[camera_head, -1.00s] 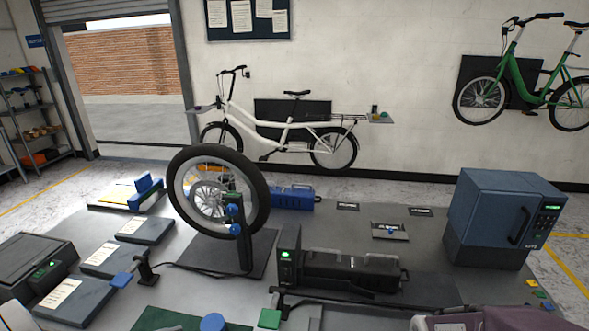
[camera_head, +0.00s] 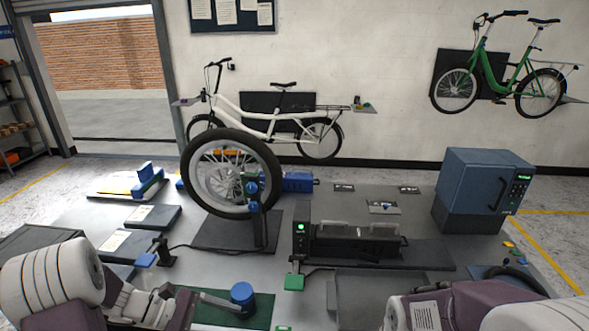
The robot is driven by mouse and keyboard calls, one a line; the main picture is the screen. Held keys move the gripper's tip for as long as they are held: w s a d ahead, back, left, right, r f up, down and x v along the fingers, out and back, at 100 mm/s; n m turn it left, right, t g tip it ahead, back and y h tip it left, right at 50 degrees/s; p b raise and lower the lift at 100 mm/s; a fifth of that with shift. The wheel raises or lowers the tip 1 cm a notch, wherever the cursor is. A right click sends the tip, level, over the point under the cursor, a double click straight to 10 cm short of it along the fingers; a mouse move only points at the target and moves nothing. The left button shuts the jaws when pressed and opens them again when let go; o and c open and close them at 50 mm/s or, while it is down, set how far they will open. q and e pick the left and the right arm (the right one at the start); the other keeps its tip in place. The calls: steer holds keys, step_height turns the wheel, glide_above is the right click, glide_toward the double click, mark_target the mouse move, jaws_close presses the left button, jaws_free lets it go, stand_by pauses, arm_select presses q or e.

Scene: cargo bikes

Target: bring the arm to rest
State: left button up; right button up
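My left arm is in the head view at the lower left, with a large white rounded joint and smaller white and purple links beside it. My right arm is at the lower right, with purple links and white joints cut off by the bottom edge.
A wheel (camera_head: 187,170) stands upright on a stand. Beside it are a long black device (camera_head: 355,241) with a green light and a blue oven-like box (camera_head: 470,185). Flat boxes (camera_head: 152,217) lie at left. Bikes (camera_head: 275,122) hang at the wall.

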arm_select(q)
steer(key=s+d+m+g+y, duration=0.4)
steer(key=s+d+m+y, duration=0.25)
steer(key=s+m, duration=0.25)
steer(key=w+a+f+m+t+y, duration=0.1)
steer(key=a+f+m+t+y, duration=0.2)
steer(key=a+m, duration=0.4)
steer(key=shift+w+a+f+t+y, duration=0.35)
steer(key=shift+a+t+y, duration=0.2)
steer(key=shift+y, duration=0.6)
